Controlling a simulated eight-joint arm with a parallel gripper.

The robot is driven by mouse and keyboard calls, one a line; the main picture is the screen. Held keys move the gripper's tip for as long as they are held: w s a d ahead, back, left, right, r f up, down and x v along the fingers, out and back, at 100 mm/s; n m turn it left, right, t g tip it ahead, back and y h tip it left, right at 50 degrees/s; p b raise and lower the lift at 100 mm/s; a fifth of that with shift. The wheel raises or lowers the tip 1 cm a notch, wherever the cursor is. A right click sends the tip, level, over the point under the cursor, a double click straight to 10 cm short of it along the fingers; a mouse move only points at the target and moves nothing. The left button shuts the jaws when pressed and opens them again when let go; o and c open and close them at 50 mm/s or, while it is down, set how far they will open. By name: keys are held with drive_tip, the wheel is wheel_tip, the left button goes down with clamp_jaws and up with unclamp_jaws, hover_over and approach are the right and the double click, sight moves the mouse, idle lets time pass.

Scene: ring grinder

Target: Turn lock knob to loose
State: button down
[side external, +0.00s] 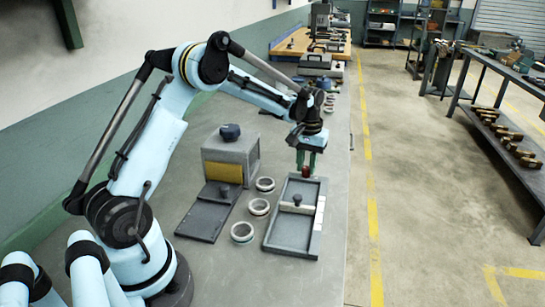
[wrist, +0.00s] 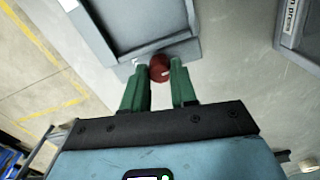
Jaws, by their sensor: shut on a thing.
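The lock knob is a small dark red round knob (side external: 306,171) at the far end of the grey tray-like fixture (side external: 293,245) in the side view. The red knob also shows in the wrist view (wrist: 160,68), with a small pale mark on its face. My gripper (side external: 307,160) points down at the fixture's far end. Its two green fingers (wrist: 160,72) are on either side of the knob, shut on it. The fixture has a raised rim, and a dark knob on a bar (side external: 297,199) crosses it. The knob's base is partly hidden.
Several metal rings (side external: 258,206) lie in a row left of the fixture. A grey box (side external: 230,155) with a dark top knob and yellow front stands further left, with a dark plate (side external: 208,211) before it. The table's right edge is close to the fixture.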

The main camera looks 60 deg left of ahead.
sight(307, 168)
drive_tip(key=c, duration=0.9)
unclamp_jaws()
wheel_tip(307, 168, up, 12)
drive_tip(key=shift+r, duration=0.1)
drive_tip(key=s+d+r+m+t, duration=0.3)
drive_tip(key=s+d+r, duration=0.1)
drive_tip(key=s+d, duration=0.45)
drive_tip(key=s+d+f+m+t, duration=0.1)
drive_tip(key=s+d, duration=0.1)
drive_tip(key=s, duration=0.1)
drive_tip(key=s+d+f+m+t, duration=0.1)
drive_tip(key=s+d+f, duration=0.1)
drive_tip(key=s, duration=0.1)
drive_tip(key=s+d+f+m+t, duration=0.1)
drive_tip(key=s+d+m+t, duration=0.1)
drive_tip(key=s, duration=0.1)
drive_tip(key=shift+s+d+f, duration=0.1)
drive_tip(key=shift+d+f, duration=0.05)
drive_tip(key=shift+f, duration=0.25)
